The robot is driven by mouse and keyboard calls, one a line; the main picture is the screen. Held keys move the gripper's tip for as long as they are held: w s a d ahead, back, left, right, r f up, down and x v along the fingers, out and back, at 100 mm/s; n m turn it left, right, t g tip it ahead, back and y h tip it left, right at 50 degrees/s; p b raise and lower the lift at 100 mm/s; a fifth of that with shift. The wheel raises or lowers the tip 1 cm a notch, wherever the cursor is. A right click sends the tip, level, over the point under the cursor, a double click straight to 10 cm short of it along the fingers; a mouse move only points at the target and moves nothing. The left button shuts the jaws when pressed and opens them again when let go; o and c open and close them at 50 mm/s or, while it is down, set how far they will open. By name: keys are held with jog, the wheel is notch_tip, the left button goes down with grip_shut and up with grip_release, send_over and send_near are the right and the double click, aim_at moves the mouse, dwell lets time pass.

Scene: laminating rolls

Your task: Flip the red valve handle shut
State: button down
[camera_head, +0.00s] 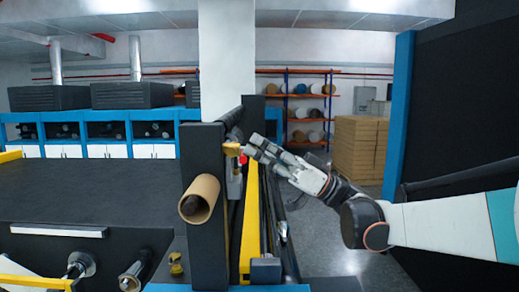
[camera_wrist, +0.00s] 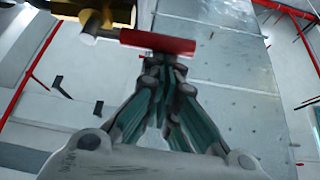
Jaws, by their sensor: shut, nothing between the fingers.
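The red valve handle (camera_wrist: 158,41) crosses the top of the wrist view, joined at its left end to a pale metal stem (camera_wrist: 92,27) below a yellow body (camera_wrist: 70,8). In the head view the handle (camera_head: 243,159) is a small red spot beside the yellow valve body (camera_head: 232,149). My gripper (camera_wrist: 170,62) is shut and empty, its fingertips together right at the handle's lower edge; I cannot tell whether they touch it. In the head view my gripper (camera_head: 250,144) reaches in from the right, close to the valve.
A dark machine post (camera_head: 203,235) with a cardboard tube (camera_head: 199,199) stands left of the valve. A yellow rail (camera_head: 250,220) runs below it. Stacked cartons (camera_head: 360,150) stand behind my arm. Grey floor (camera_head: 330,240) is open below the arm.

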notch_tip(320, 180, up, 5)
jog(key=p, duration=0.3)
jog(key=b+v, duration=0.2)
jog(key=v, duration=0.9)
jog(key=shift+w+f, duration=0.2)
jog(key=shift+f, duration=0.2)
jog(key=shift+a, duration=0.1)
